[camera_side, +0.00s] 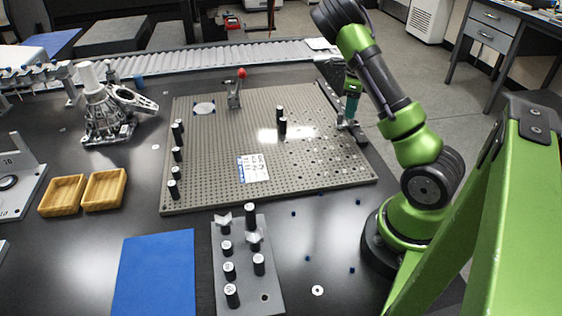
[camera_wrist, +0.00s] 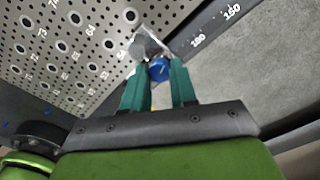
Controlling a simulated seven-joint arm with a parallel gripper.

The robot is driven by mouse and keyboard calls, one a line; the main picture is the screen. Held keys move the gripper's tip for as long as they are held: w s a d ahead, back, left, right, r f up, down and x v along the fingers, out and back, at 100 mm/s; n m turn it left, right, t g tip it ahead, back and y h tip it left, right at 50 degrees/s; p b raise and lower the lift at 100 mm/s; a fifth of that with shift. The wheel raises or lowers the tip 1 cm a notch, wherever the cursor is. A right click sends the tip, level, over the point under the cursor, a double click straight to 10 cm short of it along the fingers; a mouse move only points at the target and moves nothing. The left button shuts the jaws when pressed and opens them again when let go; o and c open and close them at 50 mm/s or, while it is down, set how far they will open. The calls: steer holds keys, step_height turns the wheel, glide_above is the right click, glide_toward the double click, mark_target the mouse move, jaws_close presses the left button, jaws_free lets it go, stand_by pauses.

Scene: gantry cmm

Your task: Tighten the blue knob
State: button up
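The blue knob (camera_wrist: 158,69) shows in the wrist view on a clear and metallic fixture (camera_wrist: 146,44) at the edge of the perforated plate. My gripper (camera_wrist: 158,76) has two green fingers, apart, one on each side of the knob. The knob sits between or just beyond the fingertips; I cannot tell whether either finger touches it. In the side view my gripper (camera_side: 351,108) points down at the plate's right edge. The knob cannot be made out there.
The perforated grey plate (camera_side: 215,180) bears several black posts and a red-tipped clamp (camera_side: 236,88). A ruler strip (camera_wrist: 215,27) runs along its edge. Two wooden trays (camera_side: 68,182), a blue mat (camera_side: 155,275) and a post holder (camera_side: 265,298) lie farther left and in front.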

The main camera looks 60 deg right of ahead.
steer(key=o, duration=0.5)
step_height(320, 180, up, 17)
stand_by(0.4)
